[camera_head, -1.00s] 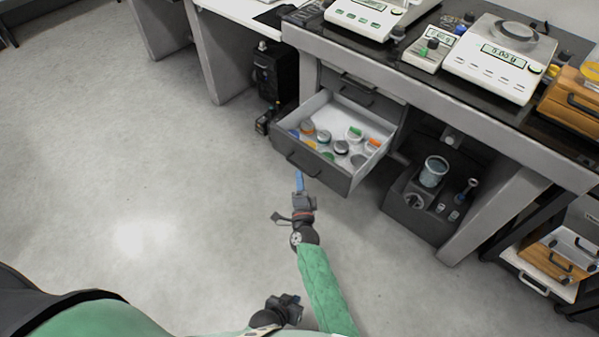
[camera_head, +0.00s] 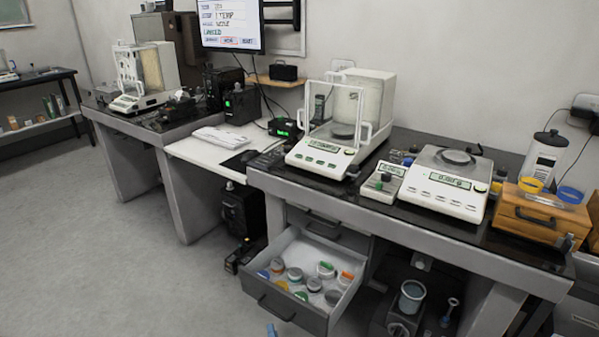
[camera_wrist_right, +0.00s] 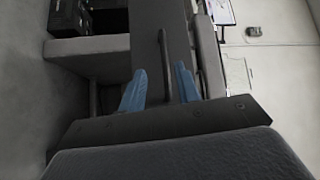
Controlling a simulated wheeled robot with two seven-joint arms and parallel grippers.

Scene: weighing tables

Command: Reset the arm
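My right gripper shows only as a blue fingertip (camera_head: 271,330) at the bottom edge of the head view, just in front of the pulled-out drawer (camera_head: 286,311). In the right wrist view both blue fingers of my right gripper (camera_wrist_right: 160,88) stand apart with nothing held between them. A dark bar handle (camera_wrist_right: 165,50) on a grey panel shows beyond the fingers; I cannot tell how far off it is. My left gripper is outside the head view.
The open drawer holds several small lidded jars (camera_head: 295,274). Above it, the dark bench carries an enclosed balance (camera_head: 320,156), a flat balance (camera_head: 441,194) and a wooden box (camera_head: 540,220). Open floor (camera_head: 130,250) lies to the left.

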